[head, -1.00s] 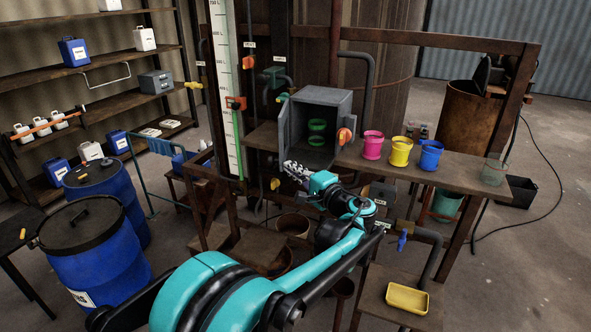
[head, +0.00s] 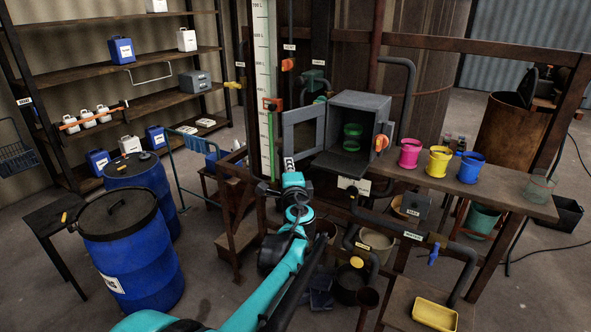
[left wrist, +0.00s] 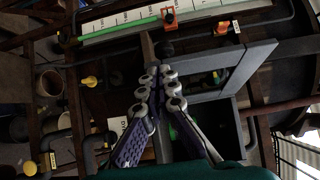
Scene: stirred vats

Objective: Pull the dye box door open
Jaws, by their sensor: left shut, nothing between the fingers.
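The grey dye box (head: 362,107) stands on the bench with its front open. Its framed door (head: 289,136) is swung wide out to the left, and the window in it shows through. My right gripper is not in view.
Pink (head: 410,153), yellow (head: 438,161) and blue (head: 470,168) cups stand on the bench right of the box. An orange knob (head: 381,143) is on the box's right side. A gauge board (head: 264,85) rises behind the door. Blue drums (head: 128,255) stand at left.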

